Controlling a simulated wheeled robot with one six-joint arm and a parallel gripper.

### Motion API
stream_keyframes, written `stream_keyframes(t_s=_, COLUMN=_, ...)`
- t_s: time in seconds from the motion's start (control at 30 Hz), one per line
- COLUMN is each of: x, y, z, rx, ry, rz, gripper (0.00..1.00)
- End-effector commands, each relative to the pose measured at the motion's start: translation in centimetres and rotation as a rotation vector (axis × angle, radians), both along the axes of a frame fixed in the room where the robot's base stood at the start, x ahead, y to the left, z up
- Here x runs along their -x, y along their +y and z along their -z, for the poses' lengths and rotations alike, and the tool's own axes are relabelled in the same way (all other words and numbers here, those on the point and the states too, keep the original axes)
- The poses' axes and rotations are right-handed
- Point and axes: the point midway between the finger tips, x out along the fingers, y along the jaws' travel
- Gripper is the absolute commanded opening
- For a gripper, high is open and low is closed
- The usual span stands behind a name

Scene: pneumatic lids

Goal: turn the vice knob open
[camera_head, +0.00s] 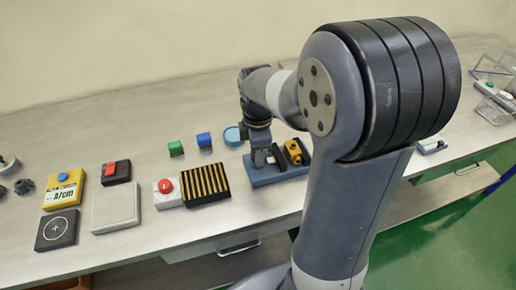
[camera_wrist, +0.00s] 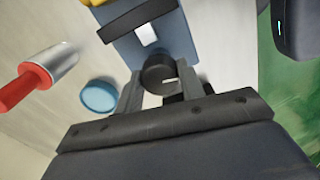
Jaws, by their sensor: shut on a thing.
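The vice has a blue base (camera_head: 275,179) on the bench, with a yellow part (camera_head: 293,151) between dark jaws. In the wrist view its blue body (camera_wrist: 172,38) runs up from a round black knob (camera_wrist: 158,72) with a pale mark. My gripper (camera_wrist: 160,88) is shut on the knob, with one grey finger at each side of it. In the head view my gripper (camera_head: 265,156) is at the left end of the vice. The knob is hidden there by my gripper.
A striped block (camera_head: 206,184) and a red button box (camera_head: 166,192) are left of the vice. A red-handled tool (camera_wrist: 25,87) shows in the wrist view.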

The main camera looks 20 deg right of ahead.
Motion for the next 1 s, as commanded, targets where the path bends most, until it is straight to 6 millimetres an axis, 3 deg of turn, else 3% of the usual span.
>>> stream_keyframes(t_s=0.3, x=-0.02, y=0.01, z=-0.03, rx=0.0, ry=-0.001, rz=-0.13, gripper=0.14)
stream_keyframes(t_s=0.87, x=-0.02, y=0.01, z=-0.01, rx=0.0, ry=-0.001, rz=-0.16, gripper=0.14)
stream_keyframes(t_s=0.9, x=-0.02, y=0.01, z=-0.01, rx=0.0, ry=-0.001, rz=-0.159, gripper=0.39)
stream_keyframes(t_s=1.0, x=-0.02, y=0.01, z=-0.01, rx=0.0, ry=-0.001, rz=-0.159, gripper=0.47)
